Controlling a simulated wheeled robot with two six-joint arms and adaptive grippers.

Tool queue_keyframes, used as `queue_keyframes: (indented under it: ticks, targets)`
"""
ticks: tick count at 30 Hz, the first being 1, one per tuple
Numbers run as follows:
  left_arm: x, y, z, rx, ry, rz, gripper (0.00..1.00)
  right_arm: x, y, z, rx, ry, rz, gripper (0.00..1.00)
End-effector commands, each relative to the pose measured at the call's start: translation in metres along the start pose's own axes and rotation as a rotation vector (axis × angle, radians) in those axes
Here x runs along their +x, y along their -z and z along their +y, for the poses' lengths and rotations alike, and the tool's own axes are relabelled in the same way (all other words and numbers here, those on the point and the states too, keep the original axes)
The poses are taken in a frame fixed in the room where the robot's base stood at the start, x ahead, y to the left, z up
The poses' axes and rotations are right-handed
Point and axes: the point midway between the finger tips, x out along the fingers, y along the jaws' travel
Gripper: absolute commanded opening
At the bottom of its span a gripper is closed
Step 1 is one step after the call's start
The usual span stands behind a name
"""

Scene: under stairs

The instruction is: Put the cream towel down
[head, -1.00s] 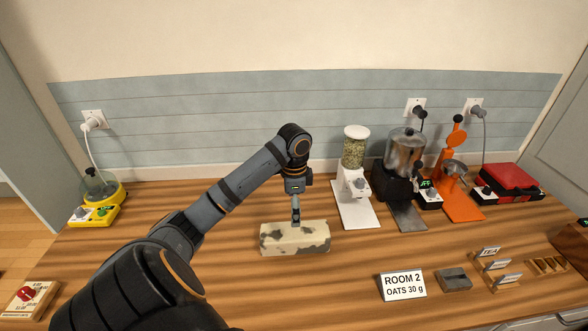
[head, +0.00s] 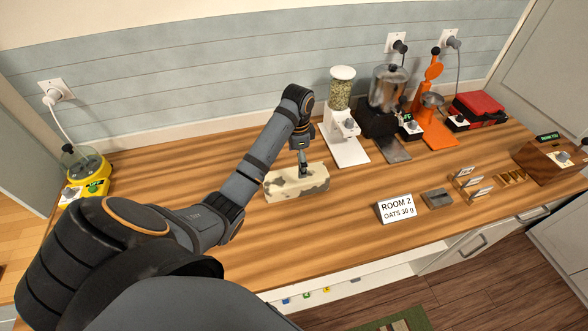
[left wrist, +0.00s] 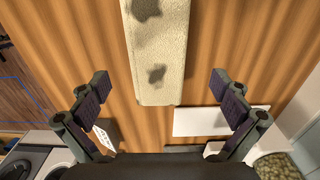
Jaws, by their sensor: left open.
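The cream towel (head: 290,187), a folded block with grey-brown patches, lies on the wooden counter (head: 330,225) in the head view. In the left wrist view the towel (left wrist: 160,60) lies between and beyond the fingertips, with bare counter between it and each finger. My left gripper (head: 303,172) is above the towel in the head view. In the left wrist view my left gripper (left wrist: 162,92) is spread wide open, with nothing held between its fingers. My right gripper is in neither view.
A grain dispenser (head: 342,115) stands just right of the towel, with a metal-drum machine (head: 386,95) and an orange press (head: 430,100) beyond. A sign reading ROOM 2 OATS 30 g (head: 397,209) stands front right. Bare counter lies left and front of the towel.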

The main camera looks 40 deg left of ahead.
Motion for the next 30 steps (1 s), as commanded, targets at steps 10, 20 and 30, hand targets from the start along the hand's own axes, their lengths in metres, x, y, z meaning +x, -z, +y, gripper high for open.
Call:
queue_keyframes:
  ticks: [10,20,30]
  targets:
    - [0.049,-0.001,0.0,-0.001,0.0,-0.001,1.0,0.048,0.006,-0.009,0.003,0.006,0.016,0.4]
    - [0.083,0.001,0.005,0.0,-0.002,-0.001,1.0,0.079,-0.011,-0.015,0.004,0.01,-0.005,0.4]
    - [0.098,0.001,0.005,-0.001,-0.001,-0.001,1.0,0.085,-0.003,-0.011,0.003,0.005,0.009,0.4]
